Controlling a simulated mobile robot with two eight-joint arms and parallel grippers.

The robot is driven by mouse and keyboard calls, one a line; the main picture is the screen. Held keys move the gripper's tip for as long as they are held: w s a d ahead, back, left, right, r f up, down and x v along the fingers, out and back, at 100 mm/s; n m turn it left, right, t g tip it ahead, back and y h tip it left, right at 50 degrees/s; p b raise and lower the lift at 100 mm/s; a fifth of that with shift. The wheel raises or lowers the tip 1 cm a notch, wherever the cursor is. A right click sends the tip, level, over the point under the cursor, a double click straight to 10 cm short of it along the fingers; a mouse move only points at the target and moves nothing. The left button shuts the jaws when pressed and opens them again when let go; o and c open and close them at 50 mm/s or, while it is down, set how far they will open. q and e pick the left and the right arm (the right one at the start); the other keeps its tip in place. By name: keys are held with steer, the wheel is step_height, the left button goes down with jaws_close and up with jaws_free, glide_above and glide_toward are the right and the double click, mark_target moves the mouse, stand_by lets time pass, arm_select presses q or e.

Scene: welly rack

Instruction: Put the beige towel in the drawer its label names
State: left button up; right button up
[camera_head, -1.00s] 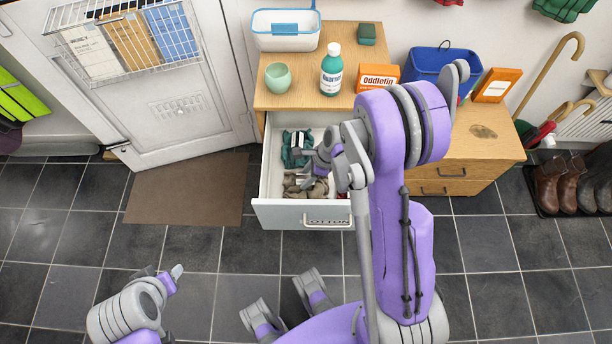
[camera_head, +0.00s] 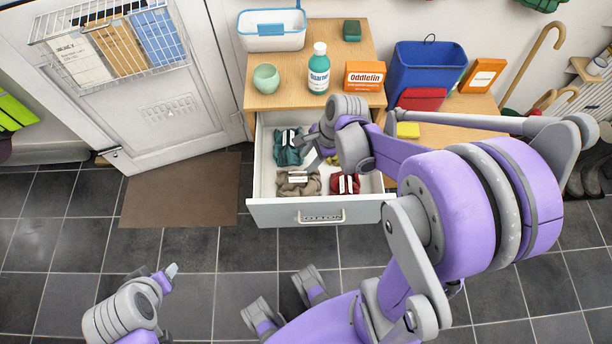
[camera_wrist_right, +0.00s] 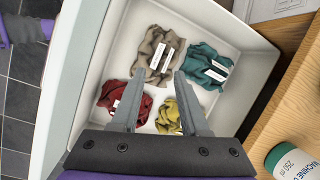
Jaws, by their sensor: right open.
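The beige towel (camera_head: 298,183) lies crumpled in the open drawer (camera_head: 262,190), white label up; it also shows in the right wrist view (camera_wrist_right: 150,42). A teal cloth (camera_head: 288,150), a red cloth (camera_head: 345,184) and a yellow cloth (camera_wrist_right: 168,117) lie in the drawer too. My right gripper (camera_wrist_right: 158,84) is open and empty above the drawer, its fingertips pointing towards the beige towel. The drawer's front lettering (camera_head: 322,216) is hard to read now. My left gripper (camera_head: 171,272) is low at the left, away from the drawer; its jaw state is unclear.
The cabinet top (camera_head: 290,98) holds a green bowl (camera_head: 266,78), a teal-labelled bottle (camera_head: 319,70), an orange Oddlefin box (camera_head: 364,75) and a white caddy (camera_head: 272,30). A blue bin (camera_head: 424,68) stands to the right.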

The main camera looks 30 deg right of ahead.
mark_target(304, 200)
steer(key=s+a+r+n+h, duration=0.1)
steer(key=s+a+r+n, duration=0.1)
steer(key=n, duration=0.4)
steer(key=s+a+r+n+t+h, duration=0.1)
steer(key=s+a+r+n, duration=0.1)
steer(key=n, duration=0.4)
steer(key=s+a+r+n+t, duration=0.1)
steer(key=s+a+r+n, duration=0.2)
steer(key=n, duration=0.3)
steer(key=shift+s+a+h, duration=0.2)
steer(key=shift+s+h, duration=0.2)
steer(key=shift+s, duration=0.4)
steer(key=shift+s+a+r+n+t, duration=0.1)
steer(key=shift+s+n+t, duration=0.1)
steer(key=shift+n, duration=0.4)
steer(key=shift+s+a+n+t, duration=0.1)
steer(key=shift+n+t, duration=0.1)
steer(key=shift+n, duration=0.4)
